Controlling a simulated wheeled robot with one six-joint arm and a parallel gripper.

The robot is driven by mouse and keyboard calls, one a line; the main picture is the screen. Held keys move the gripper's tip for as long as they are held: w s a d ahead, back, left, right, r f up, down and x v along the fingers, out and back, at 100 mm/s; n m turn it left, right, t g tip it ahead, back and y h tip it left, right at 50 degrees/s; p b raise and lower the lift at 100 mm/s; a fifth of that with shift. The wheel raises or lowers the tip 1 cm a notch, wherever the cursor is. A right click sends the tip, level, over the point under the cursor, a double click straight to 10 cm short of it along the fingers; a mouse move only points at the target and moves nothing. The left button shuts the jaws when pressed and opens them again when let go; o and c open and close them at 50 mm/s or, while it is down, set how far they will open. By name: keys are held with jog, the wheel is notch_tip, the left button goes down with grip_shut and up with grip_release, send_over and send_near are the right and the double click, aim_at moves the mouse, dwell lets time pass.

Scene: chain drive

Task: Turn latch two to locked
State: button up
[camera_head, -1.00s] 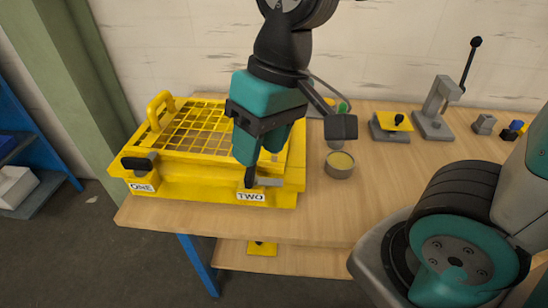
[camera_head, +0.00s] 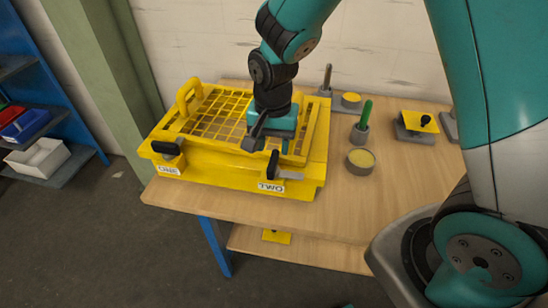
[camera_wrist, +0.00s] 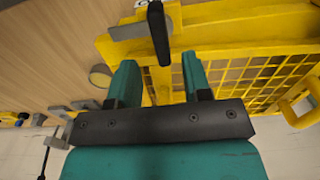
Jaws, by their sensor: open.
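The yellow fixture (camera_head: 225,183) with a grid lid sits on the wooden bench. Latch two (camera_head: 272,164), a black handle with a grey metal strip, is at its front right corner above the TWO label (camera_head: 270,187). The handle points away from the front edge. Latch one (camera_head: 166,147) is at the front left, its black handle lying sideways. My gripper (camera_head: 272,143) is open and empty, just behind and above latch two. In the wrist view, latch two's handle (camera_wrist: 158,35) shows ahead of the gap between my fingers (camera_wrist: 160,80), apart from them.
A yellow lifting handle (camera_head: 188,95) stands at the fixture's back left. To the right are a round tin (camera_head: 361,161), a green-handled tool (camera_head: 364,118) and a yellow-topped block (camera_head: 417,122). Bare bench lies right of the tin. A blue shelf (camera_head: 40,90) stands at far left.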

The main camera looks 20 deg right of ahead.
aim_at(274, 160)
notch_tip(274, 160, down, 6)
jog(key=shift+r, duration=0.1)
grip_shut()
jog(key=shift+d, duration=0.15)
